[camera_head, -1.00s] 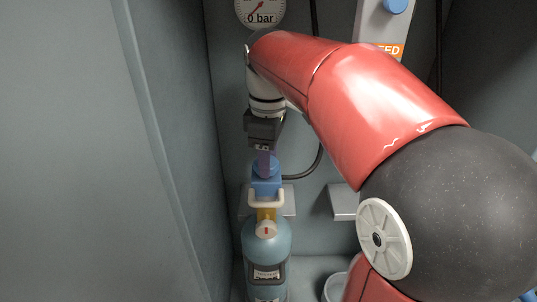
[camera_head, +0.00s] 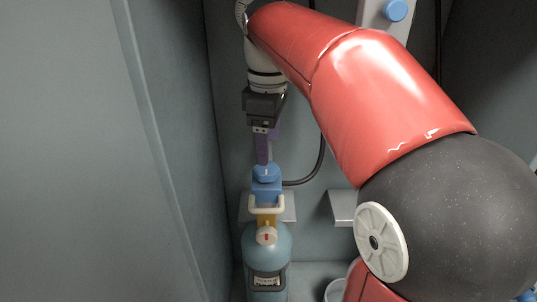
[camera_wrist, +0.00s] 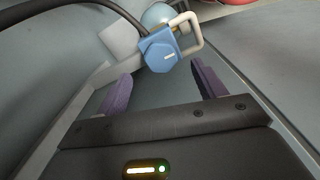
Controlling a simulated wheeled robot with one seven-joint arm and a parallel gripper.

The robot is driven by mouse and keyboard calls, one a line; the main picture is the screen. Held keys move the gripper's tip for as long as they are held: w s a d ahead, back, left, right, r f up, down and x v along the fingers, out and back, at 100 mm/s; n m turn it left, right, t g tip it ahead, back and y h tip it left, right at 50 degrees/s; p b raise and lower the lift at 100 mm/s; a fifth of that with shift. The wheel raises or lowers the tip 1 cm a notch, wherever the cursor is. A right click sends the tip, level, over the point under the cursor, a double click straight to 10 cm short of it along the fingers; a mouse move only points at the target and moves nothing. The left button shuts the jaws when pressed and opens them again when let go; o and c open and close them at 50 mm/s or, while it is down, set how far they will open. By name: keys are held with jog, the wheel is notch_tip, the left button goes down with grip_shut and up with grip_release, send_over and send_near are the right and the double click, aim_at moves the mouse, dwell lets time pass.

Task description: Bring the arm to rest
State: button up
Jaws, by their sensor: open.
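My gripper (camera_head: 265,148) hangs fingers down just above the blue knob of a breathing cylinder (camera_head: 266,247) in the head view. In the wrist view the two purple fingers of my gripper (camera_wrist: 158,90) stand wide apart with nothing between them. The blue connector (camera_head: 266,182) sits on top of the cylinder beside a cream loop handle (camera_head: 283,205). In the wrist view the connector (camera_wrist: 158,50) lies beyond the fingertips, apart from them. My red arm reaches in from the right.
A grey wall (camera_head: 175,130) stands close on the left. A black hose (camera_head: 319,160) runs from the connector up the back wall. Grey brackets (camera_head: 342,206) stick out behind. A panel with a blue knob (camera_head: 396,10) is at top right. A pale bucket (camera_head: 335,290) stands low.

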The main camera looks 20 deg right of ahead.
jog(key=shift+r, duration=1.15)
jog(key=s+f+m+t, duration=0.5)
jog(key=s+f+m, duration=0.6)
jog(key=s+f, duration=0.4)
jog(key=shift+a+m+t, duration=0.25)
jog(key=shift+m+t, duration=0.05)
